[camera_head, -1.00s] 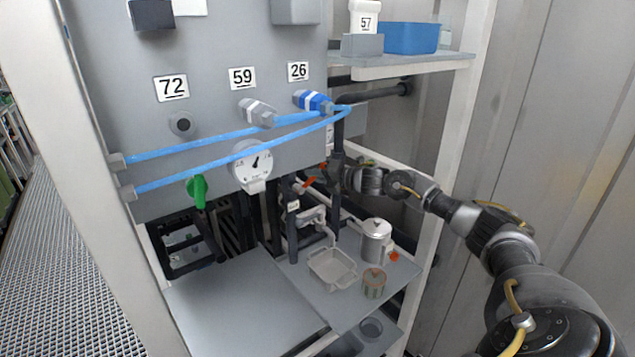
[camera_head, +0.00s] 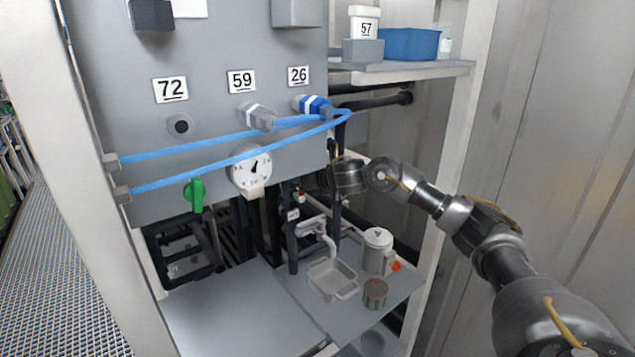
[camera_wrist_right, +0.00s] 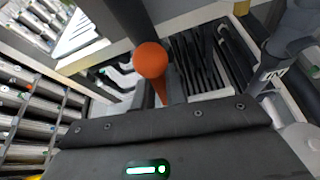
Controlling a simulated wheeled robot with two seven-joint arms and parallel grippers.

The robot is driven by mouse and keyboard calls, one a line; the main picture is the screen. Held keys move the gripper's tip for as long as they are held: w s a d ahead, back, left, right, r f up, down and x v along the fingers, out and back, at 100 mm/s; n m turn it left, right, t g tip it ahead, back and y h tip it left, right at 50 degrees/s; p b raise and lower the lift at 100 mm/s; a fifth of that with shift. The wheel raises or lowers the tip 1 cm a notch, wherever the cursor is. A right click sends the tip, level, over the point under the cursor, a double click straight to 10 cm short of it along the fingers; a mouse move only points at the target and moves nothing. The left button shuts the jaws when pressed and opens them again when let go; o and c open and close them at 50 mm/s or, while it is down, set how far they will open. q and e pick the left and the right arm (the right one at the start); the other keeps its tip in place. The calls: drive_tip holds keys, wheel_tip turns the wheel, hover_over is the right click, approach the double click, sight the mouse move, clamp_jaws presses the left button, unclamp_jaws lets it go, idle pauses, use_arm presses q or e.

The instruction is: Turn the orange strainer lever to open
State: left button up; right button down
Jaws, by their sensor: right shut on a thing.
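The orange strainer lever shows in the right wrist view as a round orange knob (camera_wrist_right: 151,60) on a tapering orange stem. My right gripper (camera_wrist_right: 161,92) is shut on that stem, just below the knob. In the head view only a small orange bit (camera_head: 301,196) shows beside the dark pipes under the panel, and the rest of the lever is hidden. My right gripper (camera_head: 326,180) is there, at the panel's lower right corner, with its fingertips hard to make out. My left gripper is not in view.
A white gauge (camera_head: 251,168) and a green handle (camera_head: 194,194) are on the panel to the left. Below stand a grey tray (camera_head: 332,280), a lidded metal pot (camera_head: 377,250) and a small can (camera_head: 375,294). Blue hoses (camera_head: 225,147) cross the panel. A shelf (camera_head: 400,72) is above.

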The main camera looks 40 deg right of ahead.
drive_tip(key=shift+a+f+n+h+b, duration=0.1)
drive_tip(key=shift+a+n+h+b, duration=0.25)
drive_tip(key=shift+a+n, duration=0.2)
drive_tip(key=c, duration=1.4)
unclamp_jaws()
drive_tip(key=shift+c, duration=0.2)
drive_tip(key=b+v, duration=0.2)
drive_tip(key=v, duration=0.9)
drive_tip(key=shift+w, duration=0.1)
